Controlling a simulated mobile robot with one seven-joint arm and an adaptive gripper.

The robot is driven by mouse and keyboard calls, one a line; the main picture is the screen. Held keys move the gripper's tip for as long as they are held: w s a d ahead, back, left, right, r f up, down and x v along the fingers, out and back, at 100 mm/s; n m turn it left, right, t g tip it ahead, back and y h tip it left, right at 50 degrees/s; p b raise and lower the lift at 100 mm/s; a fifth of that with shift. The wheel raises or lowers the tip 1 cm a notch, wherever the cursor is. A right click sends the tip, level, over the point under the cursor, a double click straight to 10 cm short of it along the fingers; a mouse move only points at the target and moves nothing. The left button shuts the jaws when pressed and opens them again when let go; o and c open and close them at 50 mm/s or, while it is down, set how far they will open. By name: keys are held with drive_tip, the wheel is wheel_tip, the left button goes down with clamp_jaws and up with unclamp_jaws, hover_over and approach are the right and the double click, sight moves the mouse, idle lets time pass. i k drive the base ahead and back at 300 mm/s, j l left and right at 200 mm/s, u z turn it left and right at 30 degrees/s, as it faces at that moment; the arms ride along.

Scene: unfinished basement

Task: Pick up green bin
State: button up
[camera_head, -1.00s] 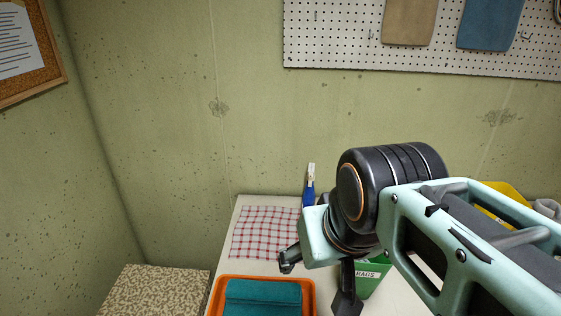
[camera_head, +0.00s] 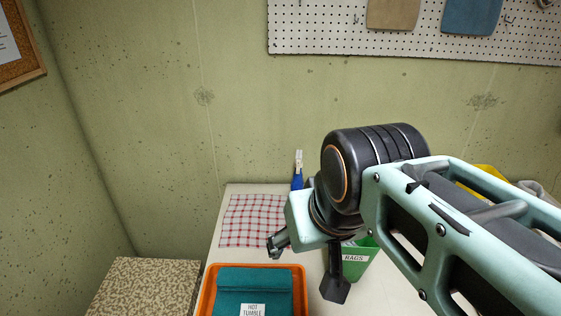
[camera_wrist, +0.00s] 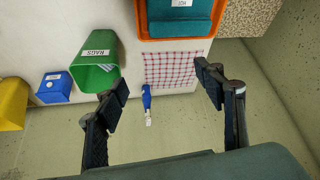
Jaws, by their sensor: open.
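The green bin (camera_head: 357,262) carries a white label reading RAGS and stands on the white table, partly hidden behind my arm in the head view. In the wrist view the green bin (camera_wrist: 93,60) is at the left, its open mouth toward the camera, with a white item inside. My gripper (camera_head: 308,268) is open and empty above the table, to the left of the bin. In the wrist view my gripper's fingers (camera_wrist: 163,92) are spread wide, with the bin outside them, beyond the left finger.
An orange tray (camera_head: 207,290) with folded teal cloth is at the table's front left. A checked cloth (camera_head: 252,220) lies behind it, with a blue-handled brush (camera_head: 298,172) near the wall. A small blue box (camera_wrist: 55,88) and a yellow bin (camera_wrist: 12,103) stand beside the green bin.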

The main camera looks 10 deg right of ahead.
sight(356, 259)
drive_tip(key=k+l+z, duration=0.1)
drive_tip(key=l, duration=0.6)
drive_tip(key=k+l+z, duration=0.1)
drive_tip(key=l, duration=0.65)
drive_tip(key=k+l, duration=0.1)
drive_tip(key=l, duration=0.3)
drive_tip(key=k+l+z, duration=0.1)
drive_tip(key=l, duration=0.3)
drive_tip(key=k+l+z, duration=0.1)
drive_tip(key=l, duration=0.35)
drive_tip(key=i+j, duration=0.1)
drive_tip(key=j, duration=0.15)
drive_tip(key=i+j, duration=0.15)
drive_tip(key=j+u, duration=0.05)
drive_tip(key=j, duration=0.05)
